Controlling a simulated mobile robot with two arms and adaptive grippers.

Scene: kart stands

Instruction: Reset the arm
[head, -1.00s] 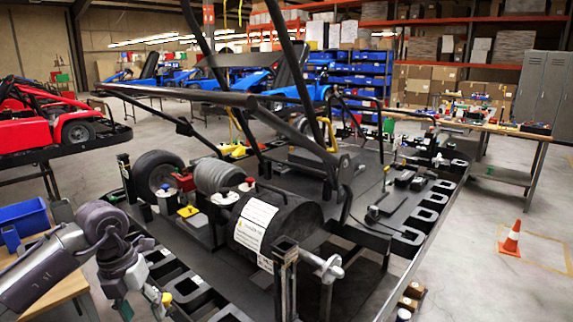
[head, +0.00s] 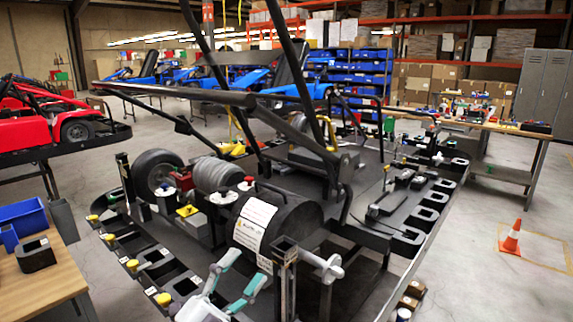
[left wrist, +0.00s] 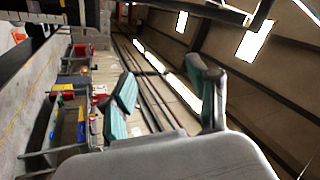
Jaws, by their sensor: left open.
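My left gripper (head: 244,272) is at the bottom middle of the head view, in front of the kart stand's near edge. Its two teal fingers are spread apart with nothing between them. In the left wrist view the open fingers (left wrist: 163,78) show against the ceiling lights and the hall, tilted in the picture, and the space between them is empty. The rest of my left arm is mostly out of the head view. My right gripper is in neither view.
The black kart frame on its stand (head: 385,262) fills the middle, with a black cylinder (head: 290,222) close behind my left gripper. A wooden table (head: 40,283) with a blue bin (head: 24,217) and dark block (head: 36,254) is at left. An orange cone (head: 512,236) stands on clear floor at right.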

